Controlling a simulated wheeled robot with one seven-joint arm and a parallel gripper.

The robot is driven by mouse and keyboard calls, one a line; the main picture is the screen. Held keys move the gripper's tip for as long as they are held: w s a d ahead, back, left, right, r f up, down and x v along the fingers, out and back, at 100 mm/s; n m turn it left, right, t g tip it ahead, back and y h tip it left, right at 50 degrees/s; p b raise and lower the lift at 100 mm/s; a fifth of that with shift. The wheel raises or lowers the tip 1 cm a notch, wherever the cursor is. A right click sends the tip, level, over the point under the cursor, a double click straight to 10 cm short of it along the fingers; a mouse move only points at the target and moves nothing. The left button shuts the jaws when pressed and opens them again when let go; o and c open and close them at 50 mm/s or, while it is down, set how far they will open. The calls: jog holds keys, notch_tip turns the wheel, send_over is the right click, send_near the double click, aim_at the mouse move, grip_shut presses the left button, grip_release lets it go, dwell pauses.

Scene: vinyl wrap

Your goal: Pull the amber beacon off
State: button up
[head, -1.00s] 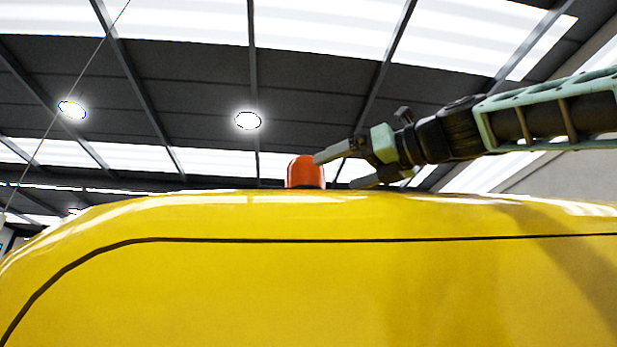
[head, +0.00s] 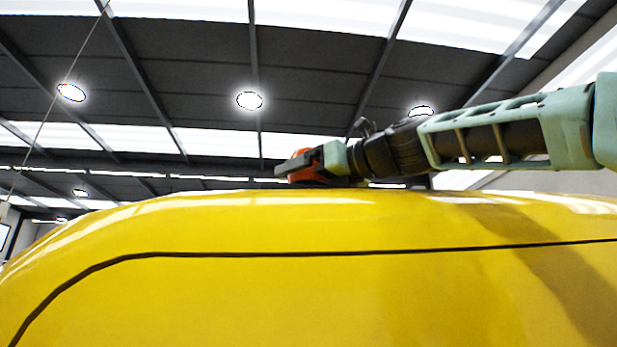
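The amber beacon (head: 306,179) is a small orange-red dome at the top of the yellow vehicle body (head: 290,290) in the head view. My gripper (head: 297,168) comes in from the right, low over the roof, and overlaps the beacon. One dark finger crosses in front of the beacon's middle, with orange showing above and below it. The other finger is hidden, so I cannot tell whether the fingers are pressed on the beacon. The beacon's base is hard to see behind the roof edge.
The yellow roof curves down to the left and carries a thin dark seam line. My arm lies low above the roof's right side. The space left of the beacon is free. Dark ceiling panels, beams and round lamps (head: 249,100) are high above.

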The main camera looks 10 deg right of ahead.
aim_at(309, 149)
jog(key=c, duration=1)
jog(key=o, duration=0.4)
jog(key=shift+r, duration=0.1)
jog(key=c, duration=0.3)
jog(key=shift+c, duration=0.2)
jog(key=shift+r+p, duration=0.7)
jog(key=shift+p, duration=0.2)
jog(key=shift+r+p, duration=2.4)
jog(key=shift+p, duration=0.15)
jog(key=shift+r+p, duration=0.3)
jog(key=shift+r, duration=0.7)
jog(key=shift+s, duration=0.1)
